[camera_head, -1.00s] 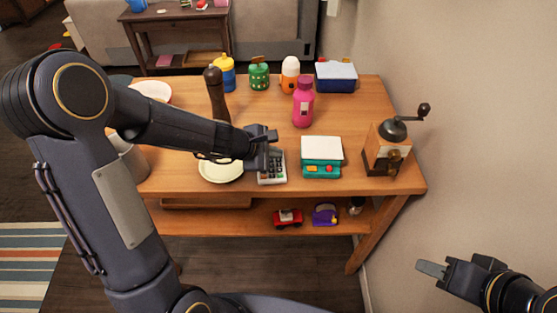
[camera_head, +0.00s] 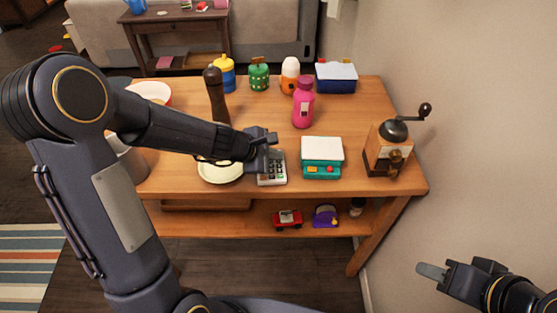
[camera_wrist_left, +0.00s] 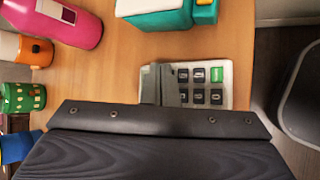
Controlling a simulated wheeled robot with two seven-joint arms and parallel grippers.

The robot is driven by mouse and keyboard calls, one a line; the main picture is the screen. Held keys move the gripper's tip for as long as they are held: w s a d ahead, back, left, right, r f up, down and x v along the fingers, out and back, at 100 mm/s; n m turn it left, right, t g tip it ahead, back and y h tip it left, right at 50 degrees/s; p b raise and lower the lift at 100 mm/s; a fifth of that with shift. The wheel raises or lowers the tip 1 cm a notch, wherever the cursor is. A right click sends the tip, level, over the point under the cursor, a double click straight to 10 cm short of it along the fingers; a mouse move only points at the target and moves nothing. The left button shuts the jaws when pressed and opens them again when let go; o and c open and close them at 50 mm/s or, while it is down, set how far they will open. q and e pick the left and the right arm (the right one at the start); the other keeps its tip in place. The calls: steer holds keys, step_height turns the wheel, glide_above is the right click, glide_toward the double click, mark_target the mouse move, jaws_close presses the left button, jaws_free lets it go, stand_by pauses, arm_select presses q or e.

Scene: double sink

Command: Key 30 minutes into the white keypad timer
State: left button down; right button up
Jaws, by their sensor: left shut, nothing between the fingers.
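The white keypad timer (camera_head: 272,174) lies near the front edge of the wooden table, with dark keys facing up. In the left wrist view the timer (camera_wrist_left: 227,84) shows rows of grey keys and one green key at a corner. My left gripper (camera_head: 264,158) is shut and empty, just over the timer's far end. Its grey finger (camera_wrist_left: 165,84) covers part of the timer in the wrist view; whether it touches a key I cannot tell. My right gripper (camera_head: 432,271) is off the table at the lower right, holding nothing visible; its jaw opening is unclear.
A cream plate (camera_head: 220,172) lies left of the timer, and a teal scale (camera_head: 322,172) with a white top stands right of it. A pink bottle (camera_head: 303,103), a pepper mill (camera_head: 215,95) and a coffee grinder (camera_head: 388,150) stand around. Bare wood lies between scale and grinder.

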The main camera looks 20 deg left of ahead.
arm_select(q)
steer(key=shift+r, duration=0.1)
steer(key=shift+r+p, duration=0.65)
step_height(320, 180, up, 5)
steer(key=p, duration=0.4)
steer(key=shift+p, duration=0.4)
stand_by(1.9)
